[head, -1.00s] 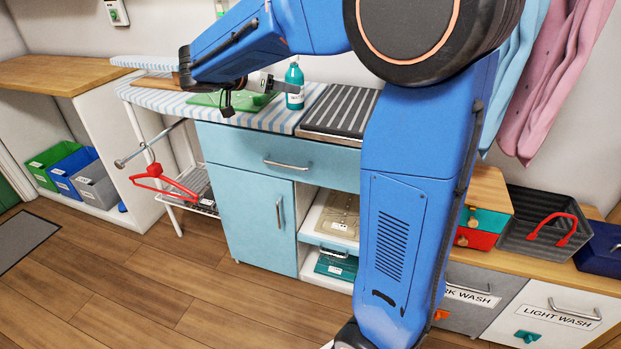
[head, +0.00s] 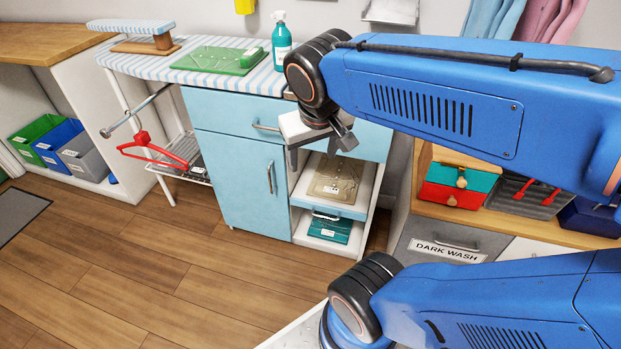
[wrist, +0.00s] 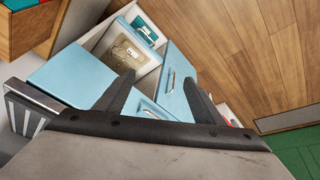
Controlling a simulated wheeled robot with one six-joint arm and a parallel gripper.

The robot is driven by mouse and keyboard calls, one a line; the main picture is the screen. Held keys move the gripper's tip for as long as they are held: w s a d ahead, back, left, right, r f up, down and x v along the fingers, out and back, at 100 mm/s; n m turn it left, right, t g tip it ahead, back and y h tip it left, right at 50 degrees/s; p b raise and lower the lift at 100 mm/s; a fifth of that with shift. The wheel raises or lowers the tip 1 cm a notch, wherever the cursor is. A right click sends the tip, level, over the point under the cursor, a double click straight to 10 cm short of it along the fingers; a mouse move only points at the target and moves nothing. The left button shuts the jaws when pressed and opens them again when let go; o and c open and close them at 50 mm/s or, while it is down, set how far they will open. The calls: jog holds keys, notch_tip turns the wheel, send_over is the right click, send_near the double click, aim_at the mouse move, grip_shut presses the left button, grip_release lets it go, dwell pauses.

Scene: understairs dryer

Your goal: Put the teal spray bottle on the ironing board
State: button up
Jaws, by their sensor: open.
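The teal spray bottle (head: 281,45) stands upright at the back right of the blue-and-white striped ironing board (head: 150,68) in the head view. My gripper (head: 320,150) is open and empty, in front of the blue cabinet and lower than the bottle, apart from it. In the wrist view the two fingers of my gripper (wrist: 157,85) are spread and point toward the cabinet and floor, with nothing between them. The bottle does not show in the wrist view.
A green mat (head: 205,60) lies on the board left of the bottle. A small sleeve board (head: 130,26) stands at its left end. A red hanger (head: 150,150) hangs below. The blue cabinet (head: 240,165) has an open shelf beside it. The wooden floor in front is clear.

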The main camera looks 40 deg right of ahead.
jog(key=s+a, duration=0.1)
jog(key=s+a+f+n+y, duration=0.1)
jog(key=s+a+f+n+t+y, duration=0.1)
jog(key=s, duration=0.1)
jog(key=shift+a+f, duration=0.15)
jog(key=shift+a, duration=0.15)
dwell(1.1)
